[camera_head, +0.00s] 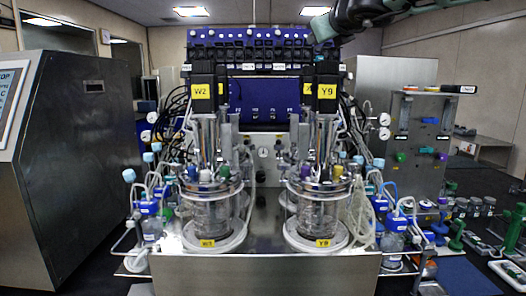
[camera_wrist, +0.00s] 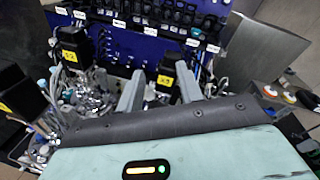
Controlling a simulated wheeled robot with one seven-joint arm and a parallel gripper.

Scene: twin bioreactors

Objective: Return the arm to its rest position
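My arm (camera_head: 362,14) shows at the top right of the head view, raised above the right side of the twin bioreactors and reaching out of the frame. My gripper (camera_wrist: 160,84) shows in the wrist view, with its two grey fingers apart and nothing visible between them. It points toward the blue panel (camera_wrist: 128,46) behind the bioreactors. In the head view, the left bioreactor (camera_head: 210,212) with its W3 label and the right bioreactor (camera_head: 318,212) with its Y9 label stand upright side by side on a metal bench.
A large metal cabinet (camera_head: 75,150) stands at the left. A grey valve panel (camera_head: 416,150) stands at the right, by a dark bench with green-handled tools (camera_head: 458,235). Black motor units (camera_head: 327,88) rise above the vessels. Tubing and cables crowd both sides.

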